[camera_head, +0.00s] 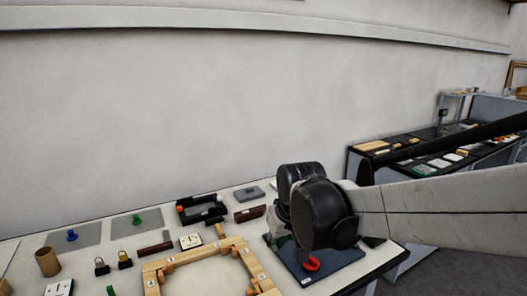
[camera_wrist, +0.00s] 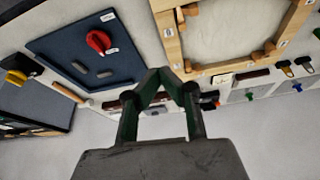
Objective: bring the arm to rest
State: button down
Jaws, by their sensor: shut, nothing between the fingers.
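My gripper (camera_wrist: 158,75) shows in the wrist view with its two dark green fingers meeting at the tips, shut and empty. It is in the air, with the table's things beyond it. In the head view my arm reaches in from the right over the table's right end, and its dark joints hide most of the gripper. A dark blue board (camera_head: 343,257) lies below the arm, with a red piece (camera_head: 312,264) on it. The board (camera_wrist: 60,45) and red piece (camera_wrist: 99,41) also show in the wrist view, apart from the fingers.
A wooden frame (camera_head: 155,281) lies at the table's front middle. Behind it are a black holder (camera_head: 205,215), a grey block (camera_head: 249,193) and grey mats with a blue piece (camera_head: 72,235) and a green piece (camera_head: 138,219). A second table (camera_head: 362,167) stands at the right.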

jog(key=s+d+r+m+t, duration=0.1)
jog(key=s+d+m, duration=0.1)
jog(key=s+d, duration=0.6)
jog(key=s+d+r+m+t+h, duration=0.1)
jog(key=s+d+m+t, duration=0.1)
jog(key=s+d, duration=0.6)
jog(key=s, duration=0.3)
jog(key=shift+d+r+h, duration=0.25)
jog(key=shift+r+h, duration=0.05)
jog(key=c, duration=2.5)
grip_release()
jog(key=shift+s, duration=0.1)
